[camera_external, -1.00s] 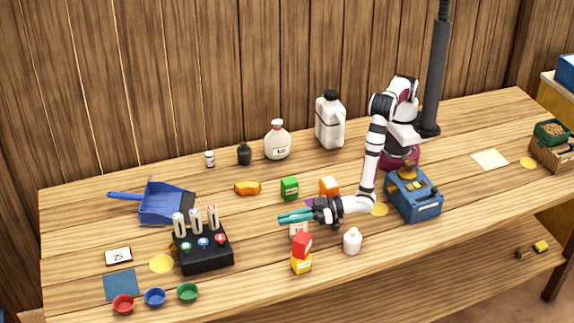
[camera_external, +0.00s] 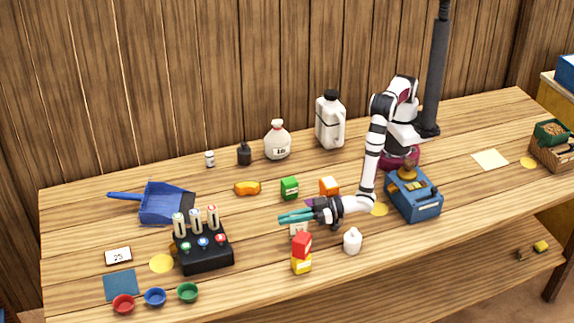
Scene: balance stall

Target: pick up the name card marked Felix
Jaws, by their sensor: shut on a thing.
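My gripper (camera_external: 296,216), with teal fingers pointing left, is low over the front middle of the table. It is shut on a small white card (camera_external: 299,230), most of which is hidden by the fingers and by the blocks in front. The marking on this card is too small to read, so I cannot tell whether it says Felix. Another white card (camera_external: 118,256) lies at the left and seems to read 25.
A red block (camera_external: 301,245) on a yellow one (camera_external: 301,265) stands just in front of my gripper, with a white bottle (camera_external: 352,241) to the right. Green (camera_external: 289,188) and orange (camera_external: 329,186) blocks are behind. A black rack (camera_external: 205,255) stands left.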

